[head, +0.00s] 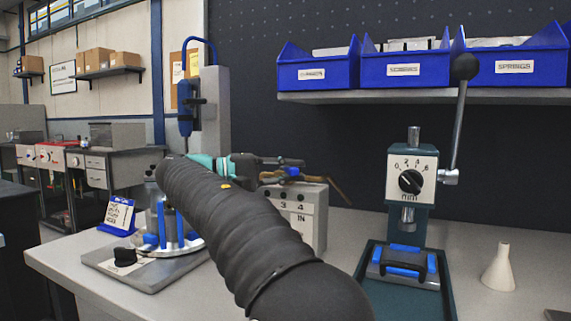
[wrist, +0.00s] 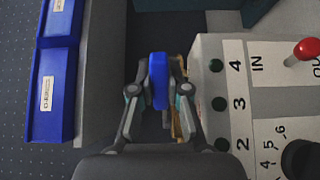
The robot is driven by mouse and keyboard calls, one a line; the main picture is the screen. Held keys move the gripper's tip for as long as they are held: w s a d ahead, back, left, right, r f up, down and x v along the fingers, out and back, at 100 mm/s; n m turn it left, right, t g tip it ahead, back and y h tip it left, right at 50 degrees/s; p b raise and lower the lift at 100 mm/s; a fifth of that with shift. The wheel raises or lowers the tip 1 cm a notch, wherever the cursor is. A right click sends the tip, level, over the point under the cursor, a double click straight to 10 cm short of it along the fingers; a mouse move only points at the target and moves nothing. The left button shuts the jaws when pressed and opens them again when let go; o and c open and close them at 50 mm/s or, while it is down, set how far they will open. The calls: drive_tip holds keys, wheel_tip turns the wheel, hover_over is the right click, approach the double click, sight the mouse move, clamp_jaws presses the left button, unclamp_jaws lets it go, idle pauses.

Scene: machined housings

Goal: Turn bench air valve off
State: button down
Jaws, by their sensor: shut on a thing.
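The bench air valve shows as a blue handle (head: 292,172) on a brass-coloured part (head: 328,181), beside a grey box at the back of the bench. In the wrist view the blue handle (wrist: 160,80) stands between my fingers, with a little brass-coloured metal (wrist: 178,118) behind it. My gripper (head: 297,167) is shut on the handle; in the wrist view the fingertips (wrist: 159,90) touch it from both sides. My arm and fingers hide part of the valve. I cannot tell the handle's angle to the pipe.
The grey box (head: 302,215) with numbered holes and "IN" stands close to my gripper; its red knob (wrist: 307,48) shows in the wrist view. A press (head: 412,180) with a lever stands right, near a white cone (head: 499,270). Blue bins (head: 318,75) sit on a shelf above.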

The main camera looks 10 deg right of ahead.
drive_tip(key=shift+a+g, duration=0.1)
drive_tip(key=shift+g, duration=0.2)
drive_tip(key=c, duration=1.4)
unclamp_jaws()
drive_tip(key=shift+r, duration=0.1)
